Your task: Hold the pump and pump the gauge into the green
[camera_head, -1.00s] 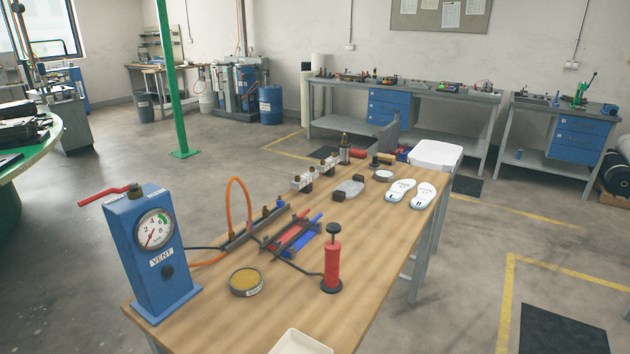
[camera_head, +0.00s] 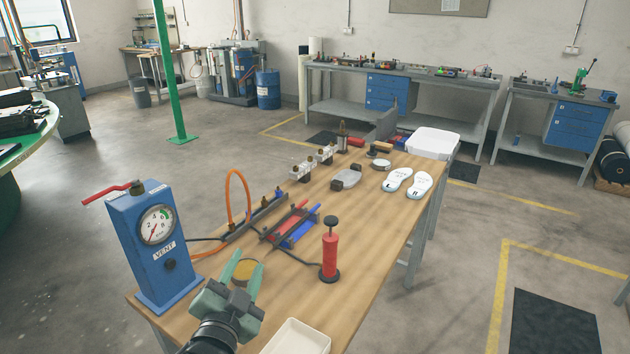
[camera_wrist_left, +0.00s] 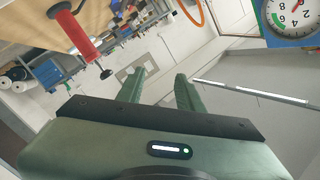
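The red hand pump (camera_head: 330,254) with a black knob handle stands upright on the wooden bench (camera_head: 372,232). It also shows in the left wrist view (camera_wrist_left: 80,38), upside down. The blue gauge box (camera_head: 150,250) stands at the bench's left end. Its dial (camera_head: 157,225) has numbers and a green section; the needle points to the lower left, outside the green. My left gripper (camera_head: 245,268) is at the near edge of the bench, between the box and the pump, with its green fingers apart and empty. In the left wrist view its fingers (camera_wrist_left: 160,88) are also apart. My right gripper is not in view.
A tin (camera_head: 248,272) is partly hidden behind my left gripper. A white tray (camera_head: 297,338) lies at the near bench edge. Red and blue bars (camera_head: 292,226) and an orange hose (camera_head: 232,178) lie beyond. White insoles (camera_head: 420,186) lie farther right.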

